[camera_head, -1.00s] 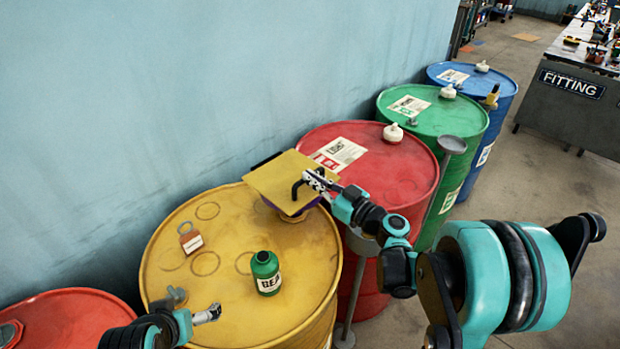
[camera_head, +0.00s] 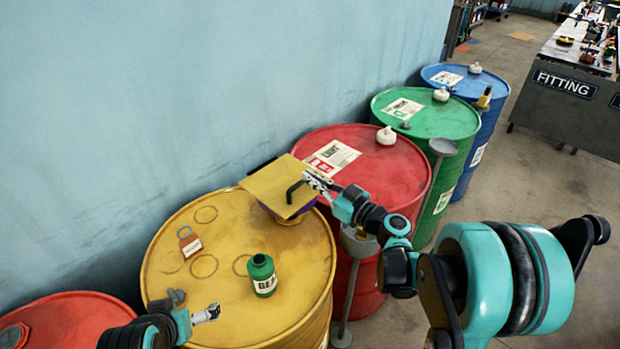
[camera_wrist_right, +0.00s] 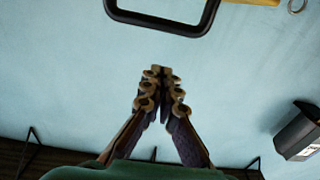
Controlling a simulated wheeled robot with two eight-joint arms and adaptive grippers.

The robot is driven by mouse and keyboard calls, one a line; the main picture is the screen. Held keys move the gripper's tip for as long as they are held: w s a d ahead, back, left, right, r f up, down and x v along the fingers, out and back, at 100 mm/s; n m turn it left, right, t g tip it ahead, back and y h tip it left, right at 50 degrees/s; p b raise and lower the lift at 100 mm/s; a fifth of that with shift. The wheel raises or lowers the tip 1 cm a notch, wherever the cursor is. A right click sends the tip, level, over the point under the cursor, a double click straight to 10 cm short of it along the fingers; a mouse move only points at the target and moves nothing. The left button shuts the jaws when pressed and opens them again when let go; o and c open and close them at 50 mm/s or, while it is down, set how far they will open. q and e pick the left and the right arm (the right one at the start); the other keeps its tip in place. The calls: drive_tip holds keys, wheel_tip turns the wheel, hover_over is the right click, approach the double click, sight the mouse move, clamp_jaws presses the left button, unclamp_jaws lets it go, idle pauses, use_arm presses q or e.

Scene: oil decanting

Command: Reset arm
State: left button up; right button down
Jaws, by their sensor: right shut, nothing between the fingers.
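My right gripper (camera_head: 320,183) is beside the black handle (camera_head: 293,190) of a yellow square lid (camera_head: 272,180) and overlaps its end in the head view. In the right wrist view my right gripper (camera_wrist_right: 161,72) has its fingers together with nothing between them. The black handle (camera_wrist_right: 160,22) shows above the fingertips there, apart from them. The lid sits tilted over a purple piece on the yellow drum (camera_head: 215,240). My left gripper (camera_head: 208,314) is over the drum's near edge, small and seen side-on; its opening is unclear.
Red (camera_head: 390,180), green (camera_head: 440,120) and blue (camera_head: 485,85) drums line the wall. Another red drum (camera_head: 70,315) is at lower left. A grey stand (camera_head: 348,290) is close by the yellow drum.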

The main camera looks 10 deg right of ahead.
drive_tip(key=s+d+f, duration=0.4)
drive_tip(key=s+f, duration=0.1)
drive_tip(key=s, duration=0.1)
drive_tip(key=s+a+f+m+g+h, duration=0.2)
drive_tip(key=s+a+f+g+h, duration=0.1)
drive_tip(key=s+a+g, duration=0.35)
drive_tip(key=s+d+m+g+h, duration=0.1)
drive_tip(key=s+d+m+h, duration=0.1)
drive_tip(key=s, duration=0.4)
drive_tip(key=s+d+f+m+h, duration=0.1)
drive_tip(key=s+d+m+h, duration=0.1)
drive_tip(key=s+h, duration=0.3)
drive_tip(key=shift+s+d+f+m+g, duration=0.25)
drive_tip(key=shift+s+d+m+g, duration=0.15)
drive_tip(key=shift+s+d, duration=0.15)
